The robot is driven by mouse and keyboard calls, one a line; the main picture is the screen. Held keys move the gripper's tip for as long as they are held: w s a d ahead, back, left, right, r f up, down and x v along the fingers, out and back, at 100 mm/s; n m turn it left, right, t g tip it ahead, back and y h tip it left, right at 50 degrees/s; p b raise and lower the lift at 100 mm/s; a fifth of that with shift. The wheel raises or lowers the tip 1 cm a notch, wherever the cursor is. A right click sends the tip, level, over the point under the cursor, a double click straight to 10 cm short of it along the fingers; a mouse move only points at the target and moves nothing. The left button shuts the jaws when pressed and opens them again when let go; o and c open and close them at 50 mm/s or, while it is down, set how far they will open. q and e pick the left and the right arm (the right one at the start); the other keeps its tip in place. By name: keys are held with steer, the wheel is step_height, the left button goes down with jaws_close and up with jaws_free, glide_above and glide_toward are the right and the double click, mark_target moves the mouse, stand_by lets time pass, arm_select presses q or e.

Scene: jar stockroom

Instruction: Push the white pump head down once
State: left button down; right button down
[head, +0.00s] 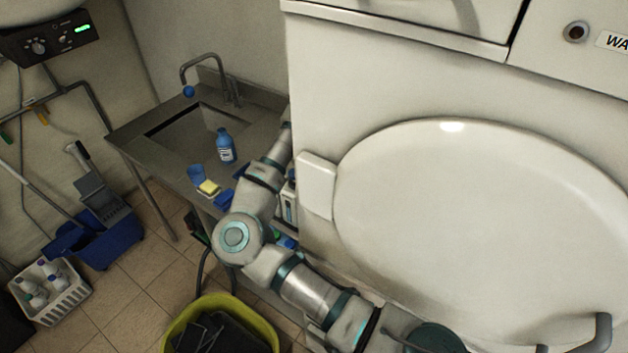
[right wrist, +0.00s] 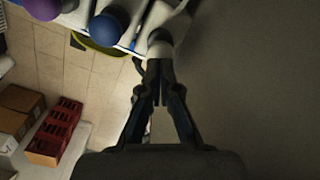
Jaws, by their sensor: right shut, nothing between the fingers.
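In the right wrist view my right gripper (right wrist: 159,84) is shut, with its fingertips together and empty. A pale rounded knob (right wrist: 160,45) sits right at the fingertips; it may be the white pump head, but it is dim and I cannot tell whether the fingers touch it. In the head view one arm of mine reaches up to the white cabinet's edge, and its gripper is hidden there. I cannot make out a pump head in the head view. My left gripper is in neither view.
A large white machine (head: 315,100) with a round door fills the right side. A steel sink counter (head: 150,162) holds a blue bottle (head: 225,146) and a yellow sponge (head: 209,187). A yellow-green bin (head: 172,330) stands below.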

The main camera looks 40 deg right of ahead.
step_height(320, 180, up, 6)
steer(key=p, duration=0.4)
steer(key=shift+d, duration=0.1)
stand_by(0.5)
